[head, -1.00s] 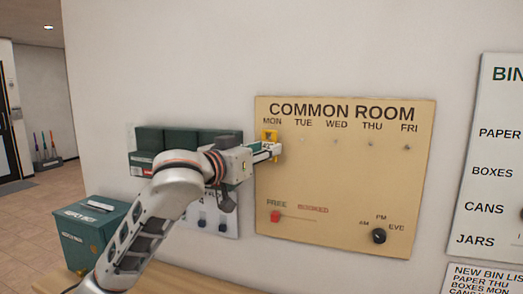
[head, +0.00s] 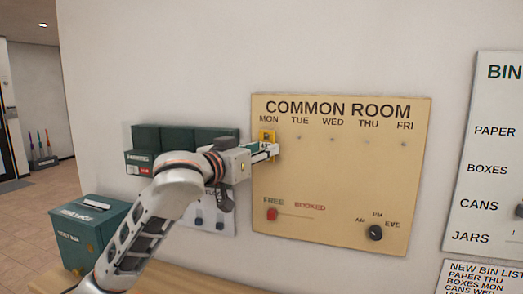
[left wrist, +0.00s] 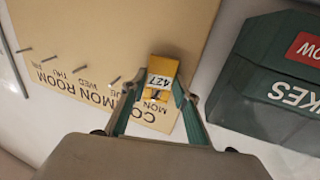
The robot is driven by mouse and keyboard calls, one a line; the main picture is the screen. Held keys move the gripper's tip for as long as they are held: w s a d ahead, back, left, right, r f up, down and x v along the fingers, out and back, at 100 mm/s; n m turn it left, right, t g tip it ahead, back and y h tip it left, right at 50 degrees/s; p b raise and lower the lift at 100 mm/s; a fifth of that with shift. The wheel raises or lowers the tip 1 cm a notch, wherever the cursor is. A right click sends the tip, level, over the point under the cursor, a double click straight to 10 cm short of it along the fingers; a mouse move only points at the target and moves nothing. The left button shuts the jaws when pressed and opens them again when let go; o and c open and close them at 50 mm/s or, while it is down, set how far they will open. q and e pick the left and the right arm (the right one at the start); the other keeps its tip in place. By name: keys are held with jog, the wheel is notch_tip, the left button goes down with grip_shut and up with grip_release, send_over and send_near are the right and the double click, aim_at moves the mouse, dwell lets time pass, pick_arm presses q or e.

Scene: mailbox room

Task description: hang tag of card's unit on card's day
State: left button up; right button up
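A yellow tag (head: 267,137) with a white label is at the MON peg of the tan COMMON ROOM board (head: 345,170). In the left wrist view the tag (left wrist: 162,80) appears upside down and its label seems to read 427. My left gripper (head: 271,150) is at the tag, and in the left wrist view its fingers (left wrist: 157,87) close on the tag's two sides. I cannot see clearly whether the tag rests on the peg. The other day pegs (head: 332,139) show no tag. No card shows clearly. My right gripper is out of view.
Dark green boxes (head: 185,138) are on the wall left of the board, partly behind my left arm. A green box with a slot (head: 95,222) stands below. The board also has a red slider (head: 272,214) and a black dial (head: 376,233). A bin board (head: 490,150) hangs at right.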

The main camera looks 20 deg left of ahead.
pick_arm(q)
jog(key=o, duration=0.5)
jog(key=v, duration=1.2)
